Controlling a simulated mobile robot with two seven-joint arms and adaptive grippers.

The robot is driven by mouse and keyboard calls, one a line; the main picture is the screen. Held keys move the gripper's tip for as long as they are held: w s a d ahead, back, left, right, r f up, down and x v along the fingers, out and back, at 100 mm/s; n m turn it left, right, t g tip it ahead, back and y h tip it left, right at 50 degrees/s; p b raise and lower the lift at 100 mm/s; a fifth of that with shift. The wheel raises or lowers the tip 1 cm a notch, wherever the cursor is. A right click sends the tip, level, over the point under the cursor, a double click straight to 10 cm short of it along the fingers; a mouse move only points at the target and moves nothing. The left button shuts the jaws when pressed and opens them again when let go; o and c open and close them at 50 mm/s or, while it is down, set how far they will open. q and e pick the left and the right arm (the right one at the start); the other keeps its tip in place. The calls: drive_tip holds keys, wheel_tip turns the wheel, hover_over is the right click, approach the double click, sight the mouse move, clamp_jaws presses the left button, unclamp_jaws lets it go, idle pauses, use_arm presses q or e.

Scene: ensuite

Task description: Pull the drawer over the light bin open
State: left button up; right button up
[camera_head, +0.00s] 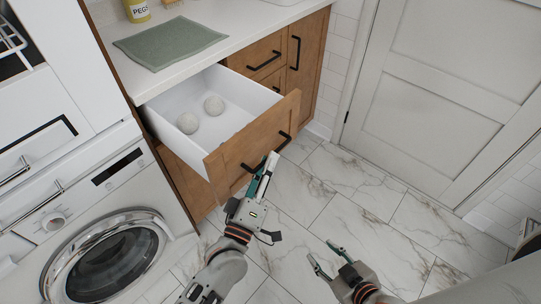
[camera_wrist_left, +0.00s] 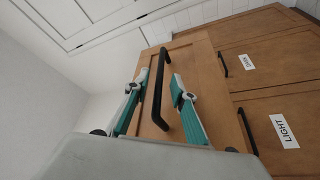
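The wooden drawer (camera_head: 240,152) is pulled well out of the counter, with its white inside showing and two pale balls (camera_head: 200,114) in it. Its black bar handle (camera_wrist_left: 159,88) is on the front. My left gripper (camera_head: 270,160) is at this handle. In the left wrist view its two teal-padded fingers (camera_wrist_left: 158,98) stand apart on either side of the bar, with gaps showing. The front labelled LIGHT (camera_wrist_left: 285,131) is beside the drawer front in the left wrist view. My right gripper (camera_head: 323,254) is open and empty above the floor, away from the drawer.
A washing machine (camera_head: 63,221) stands left of the cabinet. The counter (camera_head: 229,43) bears a green mat (camera_head: 170,43) and a yellow PEGS container (camera_head: 137,10). Another closed drawer (camera_head: 259,57) is farther right. The marble floor (camera_head: 350,190) before the white door (camera_head: 445,85) is clear.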

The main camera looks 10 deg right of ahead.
use_arm(q)
drive_tip(key=v, duration=0.9)
drive_tip(key=shift+s+a, duration=0.1)
drive_tip(key=s+a+f+m+g+y+p, duration=0.2)
drive_tip(key=s+a+f+m+y, duration=0.1)
drive_tip(key=a, duration=0.5)
drive_tip(key=s+a+f+m+g+y+p, duration=0.2)
drive_tip(key=s+a+f, duration=0.3)
drive_tip(key=a, duration=0.3)
drive_tip(key=s+a+f+m+g+y+p, duration=0.2)
drive_tip(key=s+a+f+m+y+p, duration=0.1)
drive_tip(key=a, duration=0.6)
drive_tip(key=shift+s+f+m+y, duration=0.6)
drive_tip(key=shift+s+f, duration=0.2)
drive_tip(key=shift+f, duration=0.1)
use_arm(e)
drive_tip(key=r, duration=0.1)
drive_tip(key=a+r, duration=0.1)
drive_tip(key=r, duration=0.3)
drive_tip(key=shift+s+a, duration=0.25)
drive_tip(key=shift+a, duration=0.05)
use_arm(q)
drive_tip(key=shift+a, duration=0.1)
use_arm(e)
drive_tip(key=shift+m, duration=0.3)
